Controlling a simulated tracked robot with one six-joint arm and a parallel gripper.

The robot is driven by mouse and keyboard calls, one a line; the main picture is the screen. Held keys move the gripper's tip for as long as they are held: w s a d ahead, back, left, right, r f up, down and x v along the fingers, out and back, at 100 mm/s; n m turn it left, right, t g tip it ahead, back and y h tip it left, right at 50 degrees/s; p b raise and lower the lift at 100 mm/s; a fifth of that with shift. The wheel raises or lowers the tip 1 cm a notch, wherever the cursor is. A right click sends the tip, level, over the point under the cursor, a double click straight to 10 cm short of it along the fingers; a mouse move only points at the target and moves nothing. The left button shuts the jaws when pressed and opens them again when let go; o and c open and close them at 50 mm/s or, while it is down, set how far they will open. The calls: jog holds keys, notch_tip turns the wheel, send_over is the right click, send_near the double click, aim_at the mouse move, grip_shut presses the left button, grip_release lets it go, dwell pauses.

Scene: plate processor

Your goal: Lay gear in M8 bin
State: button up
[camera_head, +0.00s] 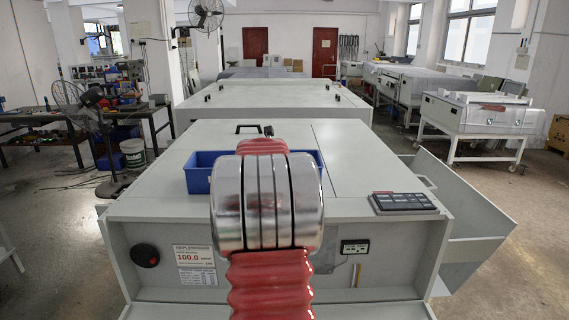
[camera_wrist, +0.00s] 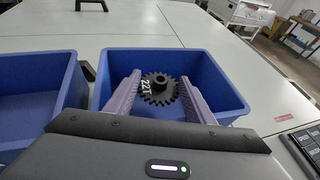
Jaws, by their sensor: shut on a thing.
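My gripper (camera_wrist: 160,95) is shut on a black gear (camera_wrist: 155,90) marked "22T". In the wrist view the gear is between the two purple-grey fingers, over the opening of the right-hand blue bin (camera_wrist: 222,72). I cannot tell how high above the bin floor it is. A second blue bin (camera_wrist: 72,75) stands to its left, cut off by the frame edge. No M8 label is readable on either bin. In the head view the blue bins (camera_head: 199,173) are partly hidden behind my arm, which also hides the gripper and gear.
The bins stand on a grey-white machine top (camera_head: 365,155). A dark control panel (camera_head: 403,203) lies at its right front, also seen in the wrist view (camera_wrist: 302,145). A black handle (camera_head: 248,128) is behind the bins. The machine top is clear either side.

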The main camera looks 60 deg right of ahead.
jog(key=shift+f, duration=0.7)
jog(key=o, duration=1.1)
jog(key=shift+s+f, duration=0.1)
jog(key=shift+f, duration=0.05)
jog(key=shift+r, duration=0.55)
jog(key=shift+a+r, duration=0.25)
jog(key=shift+a, duration=0.05)
jog(key=v, duration=1.1)
jog(key=shift+a+r, duration=0.15)
jog(key=shift+r, duration=0.3)
